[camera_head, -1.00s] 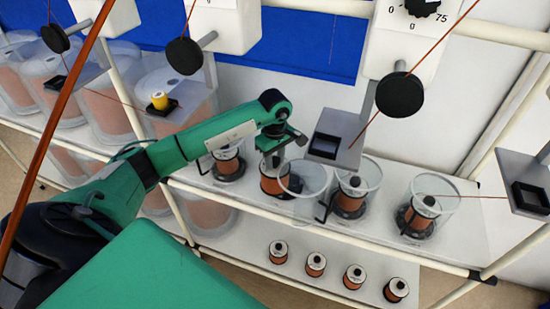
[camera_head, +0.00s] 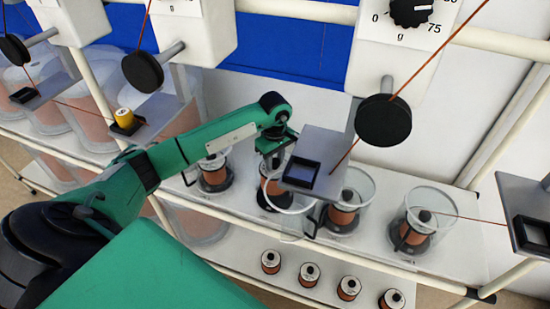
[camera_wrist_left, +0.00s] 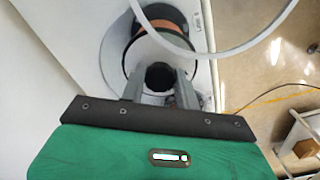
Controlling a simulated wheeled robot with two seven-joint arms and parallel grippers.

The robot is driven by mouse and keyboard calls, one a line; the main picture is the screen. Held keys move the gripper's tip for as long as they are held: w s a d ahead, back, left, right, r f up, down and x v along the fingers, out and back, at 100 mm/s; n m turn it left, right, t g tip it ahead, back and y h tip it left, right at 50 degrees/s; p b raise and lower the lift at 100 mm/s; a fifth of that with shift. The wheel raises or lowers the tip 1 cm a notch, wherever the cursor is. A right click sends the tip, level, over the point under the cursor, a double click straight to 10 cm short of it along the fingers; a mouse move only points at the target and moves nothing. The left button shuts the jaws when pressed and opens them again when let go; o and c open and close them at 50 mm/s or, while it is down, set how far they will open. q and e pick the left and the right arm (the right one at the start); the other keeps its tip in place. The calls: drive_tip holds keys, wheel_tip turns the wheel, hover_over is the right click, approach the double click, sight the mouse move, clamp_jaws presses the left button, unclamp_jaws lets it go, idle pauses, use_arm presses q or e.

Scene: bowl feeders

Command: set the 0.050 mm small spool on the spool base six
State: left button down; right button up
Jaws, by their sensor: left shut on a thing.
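My left gripper (camera_head: 273,151) is over the second lane from the left on the upper shelf. In the wrist view its fingers (camera_wrist_left: 159,90) are shut on the black knob (camera_wrist_left: 159,75) of a small copper-wound spool (camera_wrist_left: 163,28). In the head view this spool (camera_head: 273,187) looks roughly upright, low over the shelf, partly hidden by the gripper and a clear cover (camera_head: 292,226). I cannot tell whether it rests on its base. No size mark or base number can be read. My right gripper is not in view.
Neighbouring spools stand in clear cups at left (camera_head: 214,175) and right (camera_head: 342,214). A grey bracket with a black tray (camera_head: 301,172) overhangs just right of my gripper. Several small spools (camera_head: 309,274) stand on the lower shelf.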

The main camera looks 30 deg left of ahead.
sight(275, 171)
use_arm(q)
drive_tip(key=shift+w+f+b, duration=0.15)
drive_tip(key=shift+f+b, duration=0.65)
drive_tip(key=shift+f, duration=1.25)
drive_tip(key=shift+b, duration=0.6)
drive_tip(key=shift+f+b, duration=0.5)
drive_tip(key=shift+f, duration=0.05)
idle(0.3)
drive_tip(key=c, duration=1.3)
unclamp_jaws()
drive_tip(key=shift+s+d+f, duration=0.1)
drive_tip(key=shift+s, duration=0.15)
drive_tip(key=shift+w+r+p, duration=0.1)
drive_tip(key=shift+r+p, duration=0.3)
drive_tip(key=shift+r, duration=0.45)
drive_tip(key=shift+r+p, duration=1.9)
drive_tip(key=shift+r, duration=2.85)
